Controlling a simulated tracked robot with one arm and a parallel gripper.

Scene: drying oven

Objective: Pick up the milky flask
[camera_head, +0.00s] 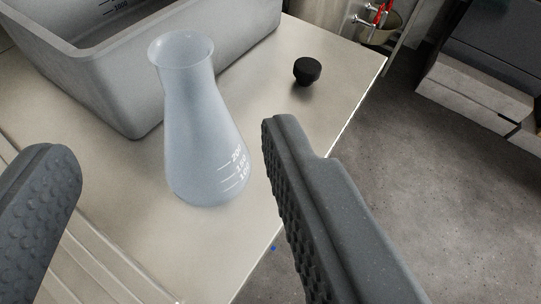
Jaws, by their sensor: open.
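The milky flask (198,130) is a pale, cloudy conical flask with white volume marks near its base. It stands upright on the light table, left of centre in the view. My gripper (168,155) is open, with one dark, knobbly finger at the lower left and the other at the centre right. The flask shows in the gap between the fingers, beyond them. Both fingers look clear of the flask, though the right one is close to its right side in the picture.
A grey bin (118,90) stands just behind and left of the flask. A small black stopper (307,71) lies on the table (318,100) at the back right. The table's right edge drops to a grey floor (440,170). Pale ridged strips (75,255) lie at the lower left.

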